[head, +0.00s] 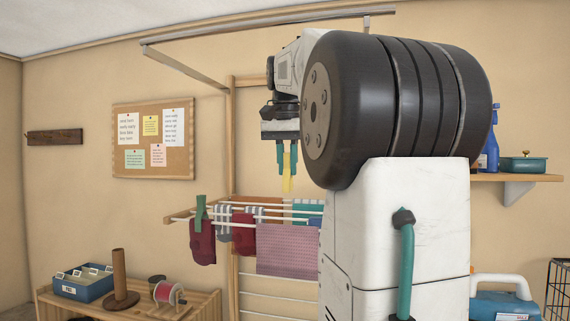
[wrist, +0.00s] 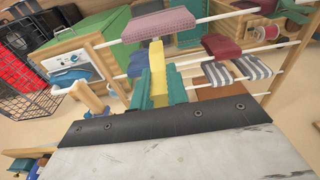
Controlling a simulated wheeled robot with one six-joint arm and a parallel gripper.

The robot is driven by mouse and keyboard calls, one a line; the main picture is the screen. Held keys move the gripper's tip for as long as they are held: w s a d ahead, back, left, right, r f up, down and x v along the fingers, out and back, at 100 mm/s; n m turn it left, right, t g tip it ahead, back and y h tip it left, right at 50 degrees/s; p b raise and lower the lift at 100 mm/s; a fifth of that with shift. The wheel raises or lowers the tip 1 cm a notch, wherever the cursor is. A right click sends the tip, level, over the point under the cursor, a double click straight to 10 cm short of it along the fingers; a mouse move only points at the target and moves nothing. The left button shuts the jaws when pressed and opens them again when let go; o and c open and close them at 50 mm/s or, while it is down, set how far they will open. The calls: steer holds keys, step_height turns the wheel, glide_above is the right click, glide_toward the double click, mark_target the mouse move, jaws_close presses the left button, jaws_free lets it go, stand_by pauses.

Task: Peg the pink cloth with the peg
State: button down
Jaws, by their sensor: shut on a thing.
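The pink cloth (head: 288,252) hangs over a front rail of the drying rack, and it also shows in the wrist view (wrist: 158,24). My gripper (head: 287,163) has teal fingers and points down above the rack. It is shut on a yellow peg (head: 288,181), which sticks out below the fingertips. In the wrist view the yellow peg (wrist: 158,65) reaches from between the fingers towards the pink cloth. In the head view the peg is clearly higher than the cloth. My arm hides the right end of the rack in the head view.
Dark red pieces (head: 202,243), striped cloths and a teal cloth hang on nearby rails. A green peg (head: 201,212) stands at the rack's left. A low bench (head: 205,303) holds a blue box (head: 83,283), a brown post and a spool. A shelf with bottles is at right.

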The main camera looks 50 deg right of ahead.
steer(key=shift+a, duration=0.2)
steer(key=shift+s+f, duration=0.1)
steer(key=shift+f, duration=5.2)
steer(key=c, duration=1.3)
jaws_free()
